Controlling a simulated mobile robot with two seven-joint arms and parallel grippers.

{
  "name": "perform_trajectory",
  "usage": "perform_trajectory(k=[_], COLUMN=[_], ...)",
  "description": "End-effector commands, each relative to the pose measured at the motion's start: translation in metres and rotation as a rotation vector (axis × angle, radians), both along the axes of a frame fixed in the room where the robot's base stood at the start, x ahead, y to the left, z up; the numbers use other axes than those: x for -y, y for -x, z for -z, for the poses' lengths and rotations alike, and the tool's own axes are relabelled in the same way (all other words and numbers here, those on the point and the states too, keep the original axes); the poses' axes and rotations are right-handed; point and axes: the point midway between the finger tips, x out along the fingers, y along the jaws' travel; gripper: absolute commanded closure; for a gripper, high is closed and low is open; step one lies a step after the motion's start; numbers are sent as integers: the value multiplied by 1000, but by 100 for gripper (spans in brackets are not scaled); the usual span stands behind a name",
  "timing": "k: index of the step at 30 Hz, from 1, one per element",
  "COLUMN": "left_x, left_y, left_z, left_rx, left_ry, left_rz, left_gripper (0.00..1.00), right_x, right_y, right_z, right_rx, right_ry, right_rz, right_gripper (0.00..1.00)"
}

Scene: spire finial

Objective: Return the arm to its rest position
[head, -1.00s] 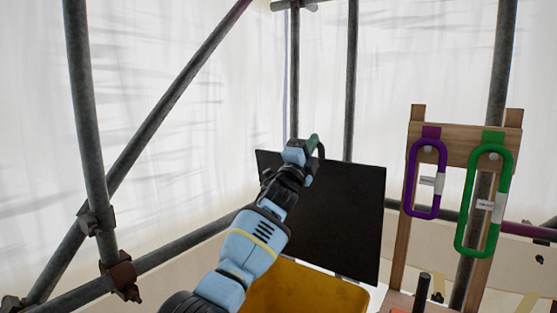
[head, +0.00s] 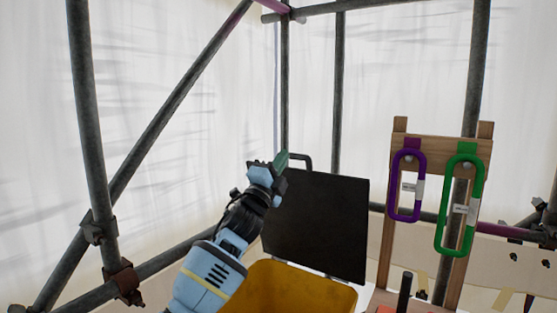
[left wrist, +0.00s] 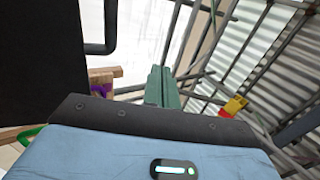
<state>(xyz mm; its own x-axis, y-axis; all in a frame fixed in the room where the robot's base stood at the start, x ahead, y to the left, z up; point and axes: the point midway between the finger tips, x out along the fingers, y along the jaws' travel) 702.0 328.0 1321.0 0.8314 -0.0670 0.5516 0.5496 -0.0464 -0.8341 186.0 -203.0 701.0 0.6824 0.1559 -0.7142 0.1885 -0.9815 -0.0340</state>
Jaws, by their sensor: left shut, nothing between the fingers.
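My left arm comes in from the bottom of the head view. Its left gripper (head: 283,158) points up and away, in front of the black panel's upper left edge. In the left wrist view the green fingers (left wrist: 162,86) are together with nothing between them. The black panel (head: 318,225) stands behind a yellow bin (head: 300,290); it also shows at the left of the wrist view (left wrist: 40,60). My right gripper is in neither view.
A wooden rack (head: 440,147) at the right holds a purple carabiner (head: 394,190) and a green carabiner (head: 445,215). Grey scaffold poles (head: 92,130) stand at the left and behind, before white sheeting. A dark upright handle (head: 405,290) stands near the rack's foot.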

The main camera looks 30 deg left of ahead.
Motion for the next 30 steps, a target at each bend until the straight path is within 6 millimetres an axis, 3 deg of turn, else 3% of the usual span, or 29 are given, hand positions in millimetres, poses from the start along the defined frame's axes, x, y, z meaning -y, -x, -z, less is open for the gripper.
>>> perform_trajectory(k=[15, 18, 20, 23, 30], left_x=[0, 1, 3, 9, 23], left_y=[8, 8, 9, 14, 60], left_z=[1, 14, 33, 83, 232], left_rx=[-1, -26, -63, -164, -484], left_ry=[1, 20, 52, 138, 420], left_rz=[1, 4, 9, 16, 1], left_gripper=[100, 100, 100, 100, 100], right_x=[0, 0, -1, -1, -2], right_y=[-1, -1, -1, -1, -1], right_z=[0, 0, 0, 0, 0], right_rx=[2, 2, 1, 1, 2], right_ry=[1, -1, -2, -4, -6], right_rz=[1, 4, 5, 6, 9], right_gripper=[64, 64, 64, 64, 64])
